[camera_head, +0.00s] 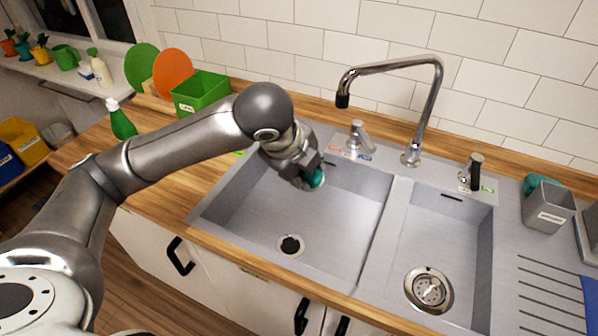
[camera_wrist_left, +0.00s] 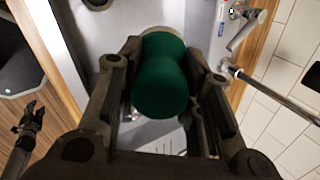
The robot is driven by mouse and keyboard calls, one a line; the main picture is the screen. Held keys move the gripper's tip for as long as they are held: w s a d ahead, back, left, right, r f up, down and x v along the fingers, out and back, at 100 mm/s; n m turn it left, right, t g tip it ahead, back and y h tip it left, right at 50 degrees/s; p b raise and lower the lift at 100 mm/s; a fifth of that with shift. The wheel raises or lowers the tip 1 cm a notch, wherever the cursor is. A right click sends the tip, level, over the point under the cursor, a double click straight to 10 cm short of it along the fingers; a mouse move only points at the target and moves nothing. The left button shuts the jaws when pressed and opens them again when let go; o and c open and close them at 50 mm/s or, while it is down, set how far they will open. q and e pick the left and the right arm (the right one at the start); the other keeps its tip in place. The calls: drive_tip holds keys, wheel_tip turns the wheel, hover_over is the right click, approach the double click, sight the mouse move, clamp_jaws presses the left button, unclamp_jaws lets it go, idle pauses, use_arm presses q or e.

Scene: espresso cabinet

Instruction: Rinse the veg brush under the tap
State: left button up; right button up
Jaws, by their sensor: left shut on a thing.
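The teal-green veg brush (camera_head: 316,179) is held in my left gripper (camera_head: 308,178), over the back part of the large left basin (camera_head: 340,235). In the left wrist view, the brush (camera_wrist_left: 165,75) shows as a dark green rounded body between the two fingers. Most of it is hidden in the head view. The chrome tap (camera_head: 437,95) stands behind the sinks, and its dark spout end (camera_head: 342,100) is above and right of the brush. A tap lever (camera_head: 358,137) stands between red and blue labels. No water stream shows. What seems my right gripper (camera_wrist_left: 32,118) is small in the left wrist view.
A smaller right basin (camera_head: 450,235) has a strainer drain (camera_head: 429,289). A grey caddy (camera_head: 548,208) is at right. A green box (camera_head: 200,93) and green spray bottle (camera_head: 122,122) stand on the left counter. The large basin's floor looks clear.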

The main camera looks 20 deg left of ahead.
use_arm(q)
drive_tip(key=w, duration=0.3)
drive_tip(key=shift+w+d+f, duration=0.25)
drive_tip(key=shift+d+f, duration=0.05)
drive_tip(key=shift+d, duration=0.1)
drive_tip(key=w+f+b, duration=0.1)
drive_tip(key=w, duration=0.7)
drive_tip(key=shift+d+f, duration=0.4)
drive_tip(key=shift+d, duration=0.05)
use_arm(e)
drive_tip(key=shift+d+f, duration=0.4)
drive_tip(key=shift+f, duration=0.3)
use_arm(q)
drive_tip(key=shift+w, duration=0.1)
